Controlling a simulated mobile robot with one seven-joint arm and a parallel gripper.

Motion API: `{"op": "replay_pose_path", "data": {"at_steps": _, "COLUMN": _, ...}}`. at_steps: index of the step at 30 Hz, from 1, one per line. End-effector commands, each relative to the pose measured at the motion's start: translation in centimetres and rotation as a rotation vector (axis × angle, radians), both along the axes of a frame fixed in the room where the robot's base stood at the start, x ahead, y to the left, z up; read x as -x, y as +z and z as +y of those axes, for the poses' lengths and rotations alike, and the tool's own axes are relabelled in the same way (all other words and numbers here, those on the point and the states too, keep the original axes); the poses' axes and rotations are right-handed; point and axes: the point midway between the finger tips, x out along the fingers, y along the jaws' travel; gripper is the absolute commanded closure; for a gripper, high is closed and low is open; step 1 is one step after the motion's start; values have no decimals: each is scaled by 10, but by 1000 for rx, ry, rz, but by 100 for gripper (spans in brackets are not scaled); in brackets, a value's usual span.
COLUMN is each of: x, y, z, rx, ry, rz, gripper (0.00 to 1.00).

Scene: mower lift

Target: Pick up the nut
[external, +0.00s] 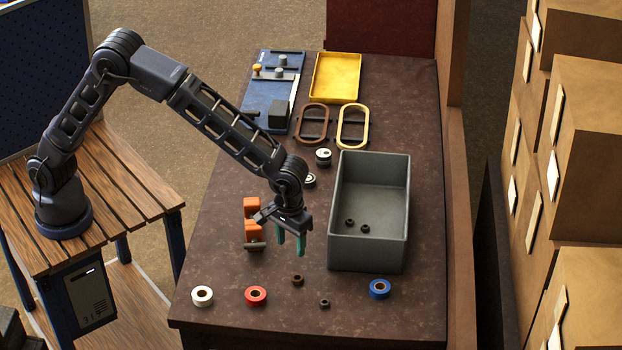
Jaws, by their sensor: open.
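A small dark ring-shaped piece (324,303), which looks like a nut, lies on the brown table near its front edge. A slightly larger brown ring-shaped piece (297,280) lies just behind and to its left. Two more small dark nut-like pieces (349,222) lie inside the grey bin (408,200). At this size I cannot tell for certain which of these is the nut. My gripper (291,245) points down with its teal fingers apart and empty. It is above the table, left of the bin and behind the brown piece.
White (202,296), red (256,296) and blue (380,289) tape rolls lie along the front. A yellow tray (336,78), two oval frames (353,127) and a blue fixture board (255,95) are at the back.

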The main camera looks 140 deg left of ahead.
Motion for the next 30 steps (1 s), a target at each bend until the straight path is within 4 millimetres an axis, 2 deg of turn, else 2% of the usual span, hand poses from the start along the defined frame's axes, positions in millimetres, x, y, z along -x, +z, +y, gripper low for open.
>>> {"op": "replay_pose_path", "data": {"at_steps": 1, "x": -1, "y": -8, "z": 6, "rx": 1, "ry": 17, "rz": 6, "gripper": 47}}
{"op": "replay_pose_path", "data": {"at_steps": 6, "x": -2, "y": -20, "z": 15, "rx": 2, "ry": 47, "rz": 12, "gripper": 47}}
{"op": "replay_pose_path", "data": {"at_steps": 11, "x": -2, "y": -32, "z": 16, "rx": 2, "ry": 48, "rz": 12, "gripper": 47}}
{"op": "replay_pose_path", "data": {"at_steps": 18, "x": -2, "y": -66, "z": 15, "rx": 3, "ry": 46, "rz": 13, "gripper": 47}}
{"op": "replay_pose_path", "data": {"at_steps": 26, "x": -2, "y": -83, "z": 16, "rx": 3, "ry": 46, "rz": 13, "gripper": 47}}
{"op": "replay_pose_path", "data": {"at_steps": 30, "x": -1, "y": -100, "z": 18, "rx": 3, "ry": 46, "rz": 13, "gripper": 47}}
